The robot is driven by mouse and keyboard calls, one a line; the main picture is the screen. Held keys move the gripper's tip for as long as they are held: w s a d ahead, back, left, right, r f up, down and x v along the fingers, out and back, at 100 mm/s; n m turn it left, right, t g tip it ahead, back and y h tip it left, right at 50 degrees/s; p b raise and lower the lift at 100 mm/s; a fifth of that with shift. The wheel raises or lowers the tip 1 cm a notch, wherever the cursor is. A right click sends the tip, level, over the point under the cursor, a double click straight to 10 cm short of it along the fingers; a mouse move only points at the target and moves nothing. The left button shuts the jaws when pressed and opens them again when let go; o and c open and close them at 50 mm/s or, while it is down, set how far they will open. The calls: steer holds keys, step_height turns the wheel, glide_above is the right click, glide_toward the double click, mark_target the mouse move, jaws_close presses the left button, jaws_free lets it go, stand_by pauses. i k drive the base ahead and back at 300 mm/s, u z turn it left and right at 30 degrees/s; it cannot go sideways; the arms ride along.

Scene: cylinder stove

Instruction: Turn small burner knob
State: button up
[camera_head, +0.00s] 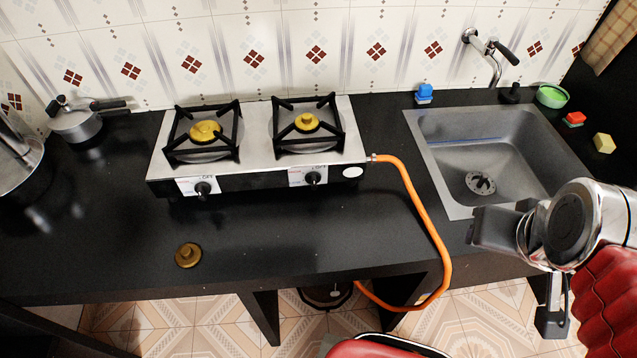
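A two-burner stove (257,150) stands on the black counter against the tiled wall. Its front has two black knobs, a left knob (203,189) and a right knob (313,178), each on a white label plate marked OFF. The right brass burner (307,122) looks slightly smaller than the left brass burner (204,132). My gripper (522,268) is at the lower right, in front of the sink, well away from both knobs. Its two fingers are spread apart with nothing between them.
An orange hose (420,205) runs from the stove's right side over the counter's front edge. A loose brass cap (188,255) lies in front of the stove. Counter before the knobs is mostly clear.

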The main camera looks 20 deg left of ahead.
mark_target(312, 178)
steer(key=z, duration=0.1)
steer(key=k, duration=1.25)
steer(key=u, duration=1.85)
steer(key=i, duration=1)
steer(key=u, duration=0.1)
